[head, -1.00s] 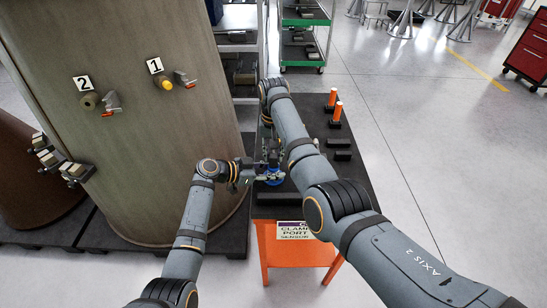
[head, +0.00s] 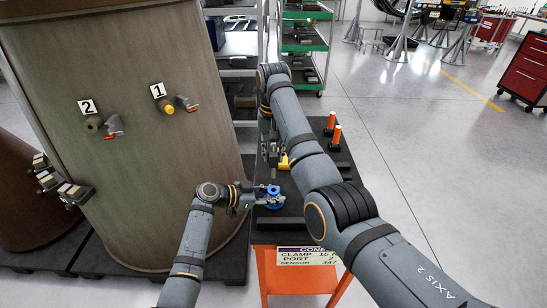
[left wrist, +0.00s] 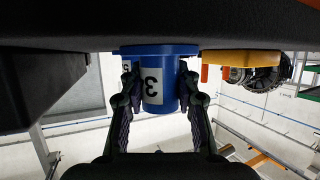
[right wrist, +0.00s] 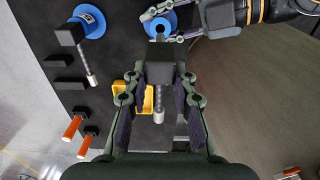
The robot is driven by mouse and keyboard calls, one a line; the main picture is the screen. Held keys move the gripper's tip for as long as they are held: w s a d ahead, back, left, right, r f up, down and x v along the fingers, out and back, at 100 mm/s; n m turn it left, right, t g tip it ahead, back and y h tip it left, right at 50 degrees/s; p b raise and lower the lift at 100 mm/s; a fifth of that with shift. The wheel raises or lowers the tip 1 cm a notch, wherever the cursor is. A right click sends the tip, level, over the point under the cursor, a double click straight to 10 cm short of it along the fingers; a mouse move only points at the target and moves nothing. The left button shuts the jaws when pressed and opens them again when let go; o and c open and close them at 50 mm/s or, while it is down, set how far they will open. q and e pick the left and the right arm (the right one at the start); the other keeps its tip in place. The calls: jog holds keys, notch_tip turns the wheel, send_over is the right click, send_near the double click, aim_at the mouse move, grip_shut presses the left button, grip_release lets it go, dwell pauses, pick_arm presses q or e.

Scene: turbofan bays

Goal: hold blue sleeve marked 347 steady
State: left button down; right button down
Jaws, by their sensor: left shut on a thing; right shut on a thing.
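A blue flanged sleeve (left wrist: 159,70) stands between the fingers of my left gripper (left wrist: 158,110). Its white label shows an upside-down 3; the rest of the marking is turned away. In the head view the sleeve (head: 274,196) is at the table's left edge, with my left gripper (head: 262,197) shut on it. In the right wrist view the held sleeve (right wrist: 153,20) is at the top. In the head view my right gripper is mostly hidden behind its arm.
Another blue flanged piece (right wrist: 90,22) lies on the black table with a black-headed rod by it. A yellow part (right wrist: 147,100) lies below my right gripper. Orange-handled pieces (head: 335,134) stand farther back. A large brown cylinder (head: 130,160) with ports 1 and 2 stands left.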

pick_arm(q)
jog(key=c, duration=0.9)
grip_release()
jog(key=shift+a, duration=0.1)
jog(key=v, duration=1.2)
jog(key=shift+w, duration=0.1)
jog(key=x, duration=1.1)
jog(key=shift+w+d+f, duration=0.15)
jog(key=shift+d+f, duration=0.1)
jog(key=shift+d, duration=0.45)
pick_arm(e)
jog(key=shift+f, duration=0.45)
pick_arm(q)
jog(key=shift+a, duration=0.15)
pick_arm(e)
jog(key=shift+f, duration=2.35)
